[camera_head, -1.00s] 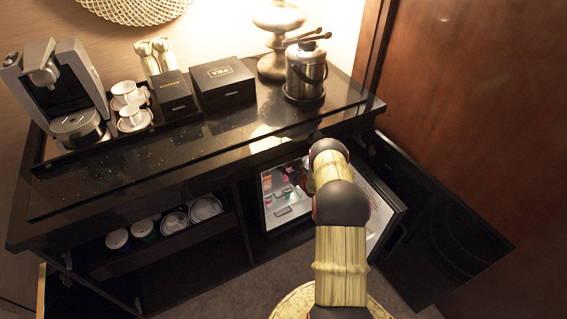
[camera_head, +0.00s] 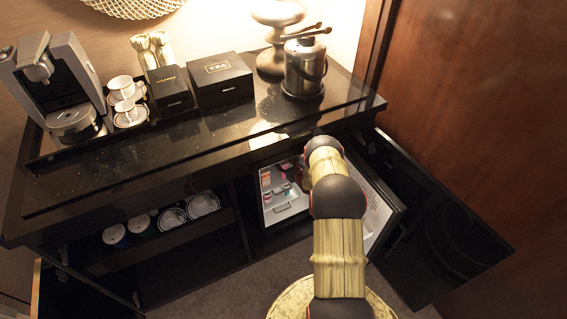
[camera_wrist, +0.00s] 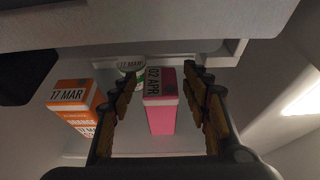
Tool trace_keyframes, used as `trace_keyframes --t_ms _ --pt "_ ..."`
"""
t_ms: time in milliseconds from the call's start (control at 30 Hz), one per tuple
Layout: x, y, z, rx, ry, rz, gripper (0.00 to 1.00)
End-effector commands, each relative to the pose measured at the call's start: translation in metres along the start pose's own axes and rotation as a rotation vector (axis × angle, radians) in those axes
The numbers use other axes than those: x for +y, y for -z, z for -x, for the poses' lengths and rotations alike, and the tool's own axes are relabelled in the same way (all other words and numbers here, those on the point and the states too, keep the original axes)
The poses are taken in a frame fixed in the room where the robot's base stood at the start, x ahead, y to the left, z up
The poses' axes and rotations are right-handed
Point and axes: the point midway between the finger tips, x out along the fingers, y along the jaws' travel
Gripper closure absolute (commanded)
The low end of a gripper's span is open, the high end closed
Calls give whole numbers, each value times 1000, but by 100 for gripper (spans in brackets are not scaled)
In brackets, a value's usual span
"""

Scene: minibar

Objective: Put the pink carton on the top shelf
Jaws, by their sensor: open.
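The pink carton (camera_wrist: 161,115), its top marked "02 APR", stands between the fingers of my gripper (camera_wrist: 160,78) in the wrist view. The fingers are spread on either side, with a visible gap to the carton on each side. In the head view my arm reaches into the open mini fridge (camera_head: 283,210), and my own arm hides the gripper and carton. A pale grey ledge (camera_wrist: 140,27) crosses the top of the wrist view; I cannot tell whether it is the top shelf.
An orange carton (camera_wrist: 78,105) marked "17 MAR" stands left of my gripper. A green and white round-topped item (camera_wrist: 130,66) is just behind the left fingertip. The fridge's side wall (camera_wrist: 300,130) is at right. The dark cabinet door (camera_head: 440,220) hangs open.

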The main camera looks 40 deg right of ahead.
Motion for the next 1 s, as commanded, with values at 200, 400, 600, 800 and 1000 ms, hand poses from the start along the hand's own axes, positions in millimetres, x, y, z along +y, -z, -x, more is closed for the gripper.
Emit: trace_keyframes --t_ms 200,400,600,800,1000 --pt "0 -1 0 0 0 0 52" --pt "-1 -4 18 1 1 -1 52" --pt "-1 -6 59 1 1 -1 52" --pt "0 -5 96 2 1 -2 52" --pt "0 -3 117 1 0 0 52"
